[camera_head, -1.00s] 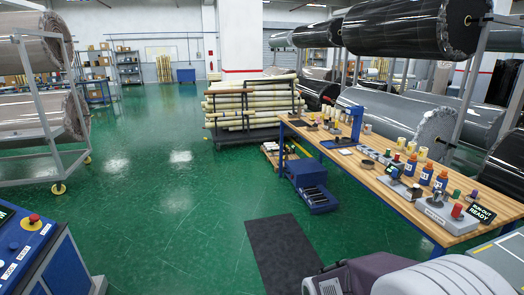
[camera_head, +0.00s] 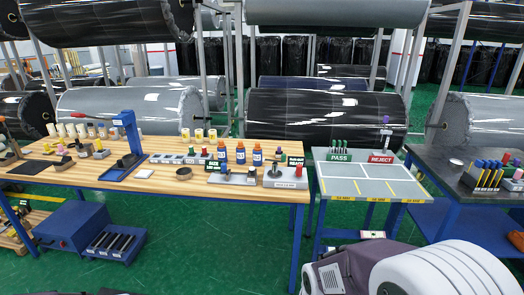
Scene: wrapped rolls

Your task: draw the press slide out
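The blue press (camera_head: 134,138) stands upright toward the back of the wooden workbench (camera_head: 225,189), left of the middle of the head view. Its blue base (camera_head: 115,175) reaches toward the bench's front edge and has a dark area on it. I cannot tell at this size which part is the slide or how far out it sits. Neither of my grippers shows in the head view, and nothing is seen touching the press.
Orange bottles (camera_head: 240,153) and labelled devices stand farther right. A grey PASS/REJECT table (camera_head: 365,183) adjoins the bench.

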